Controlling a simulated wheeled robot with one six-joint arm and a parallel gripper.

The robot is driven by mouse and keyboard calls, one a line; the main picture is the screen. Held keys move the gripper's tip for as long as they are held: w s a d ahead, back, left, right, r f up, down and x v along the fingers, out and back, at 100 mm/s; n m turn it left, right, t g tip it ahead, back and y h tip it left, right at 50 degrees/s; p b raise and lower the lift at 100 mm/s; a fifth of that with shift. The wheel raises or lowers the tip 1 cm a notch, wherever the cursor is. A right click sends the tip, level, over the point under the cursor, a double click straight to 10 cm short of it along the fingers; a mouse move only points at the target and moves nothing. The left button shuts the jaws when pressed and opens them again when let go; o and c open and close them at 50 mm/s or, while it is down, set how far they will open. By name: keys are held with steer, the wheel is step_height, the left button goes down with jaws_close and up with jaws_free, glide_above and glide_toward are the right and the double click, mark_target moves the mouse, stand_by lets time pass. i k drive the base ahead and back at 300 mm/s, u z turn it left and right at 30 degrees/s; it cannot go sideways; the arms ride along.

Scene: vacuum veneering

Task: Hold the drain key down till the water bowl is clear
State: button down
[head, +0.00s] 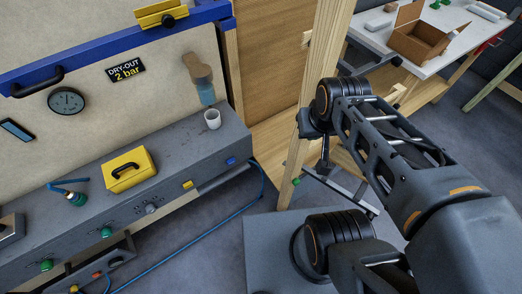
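A small water separator hangs on the beige panel, with a tan-brown upper body (196,66) and a bluish see-through water bowl (206,93) below it. The bowl looks tinted blue; its water level is too small to read. I cannot make out the drain key. A white cup (212,121) stands on the grey bench ledge just under the bowl. My dark arm reaches in from the right, and its joints are well apart from the bowl in the picture. I cannot make out my gripper's fingers among the dark parts in the middle.
The grey bench (215,150) carries a yellow case (129,170) and a green-ended fitting with a blue hose (75,197). A blue frame (110,50) and a gauge (67,102) are above. A wooden post (317,85) stands right of the bowl. A blue hose (190,245) hangs below.

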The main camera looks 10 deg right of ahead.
mark_target(231, 161)
steer(key=z, duration=0.4)
steer(key=k, duration=1)
steer(key=u, duration=1.1)
steer(key=i, duration=0.5)
